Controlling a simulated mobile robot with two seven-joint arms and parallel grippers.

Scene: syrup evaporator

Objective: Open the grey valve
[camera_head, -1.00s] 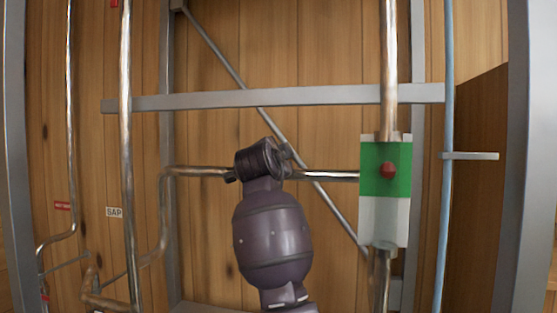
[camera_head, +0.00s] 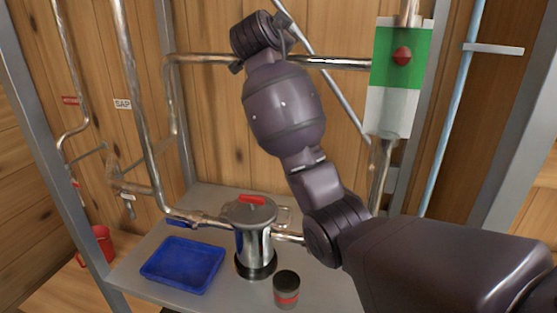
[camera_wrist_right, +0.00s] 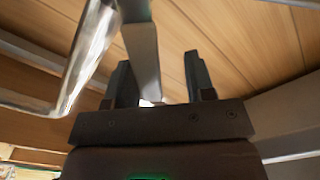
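My right arm reaches up from the lower right in the head view, and its hand is in front of the horizontal pipe (camera_head: 330,63) at the back wall. The hand hides part of the pipe and most of the right gripper there. In the right wrist view my right gripper (camera_wrist_right: 158,78) is open, with its two fingers apart. A grey flat bar (camera_wrist_right: 142,50) shows between the fingers, with a gap to the right finger. I cannot tell whether this bar is the grey valve's lever or a frame brace. My left gripper is not in view.
A steel pot (camera_head: 254,247) with a red-handled lid stands on the grey shelf (camera_head: 135,268), with a blue tray (camera_head: 182,265) to its left and a dark jar (camera_head: 287,288) in front. A green-and-white panel (camera_head: 392,105) is at right. A red bucket (camera_head: 98,240) sits at left.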

